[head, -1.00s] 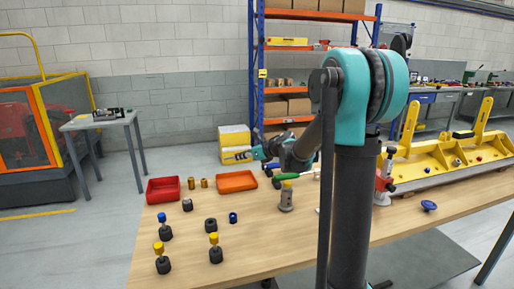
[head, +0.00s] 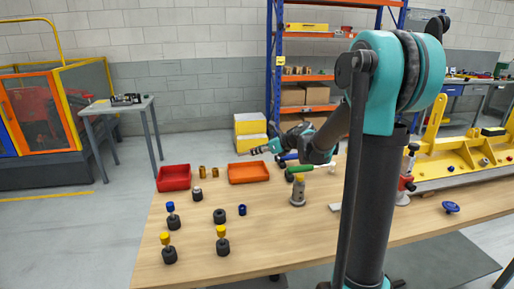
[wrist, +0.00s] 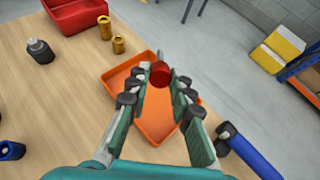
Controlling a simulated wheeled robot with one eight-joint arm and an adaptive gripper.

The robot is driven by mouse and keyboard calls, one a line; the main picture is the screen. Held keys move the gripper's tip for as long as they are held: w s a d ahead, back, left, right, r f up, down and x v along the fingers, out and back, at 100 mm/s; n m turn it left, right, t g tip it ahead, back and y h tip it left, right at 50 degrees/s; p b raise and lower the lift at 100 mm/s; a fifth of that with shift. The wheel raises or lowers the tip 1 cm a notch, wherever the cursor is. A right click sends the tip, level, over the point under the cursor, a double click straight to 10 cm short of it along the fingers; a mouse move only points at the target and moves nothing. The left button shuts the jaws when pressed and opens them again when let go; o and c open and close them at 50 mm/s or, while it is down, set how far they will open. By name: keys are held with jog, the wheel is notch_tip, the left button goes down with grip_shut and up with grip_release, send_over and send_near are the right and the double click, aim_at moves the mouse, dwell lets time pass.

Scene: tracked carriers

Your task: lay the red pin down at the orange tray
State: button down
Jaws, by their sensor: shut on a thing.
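The red pin (wrist: 161,75) sits between my gripper's fingertips (wrist: 156,90) in the wrist view, its red end towards the camera and a grey part beyond. My gripper is shut on it. The orange tray (wrist: 155,132) lies below and behind the pin in that view, partly covered by the fingers. In the head view the orange tray (head: 248,182) is on the table's far side, and my gripper (head: 258,150) is above its back edge. The pin is too small to make out there. The height gap between pin and tray is hard to tell.
A red tray (head: 174,178) and two brass cylinders (head: 202,172) stand left of the orange tray. A blue-handled tool (wrist: 240,150) lies close on its right in the wrist view. A green-handled tool (head: 300,168) and a grey post (head: 298,193) are further right.

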jog(key=shift+f, duration=3.35)
jog(key=c, duration=1.3)
grip_release()
jog(key=v, duration=1.2)
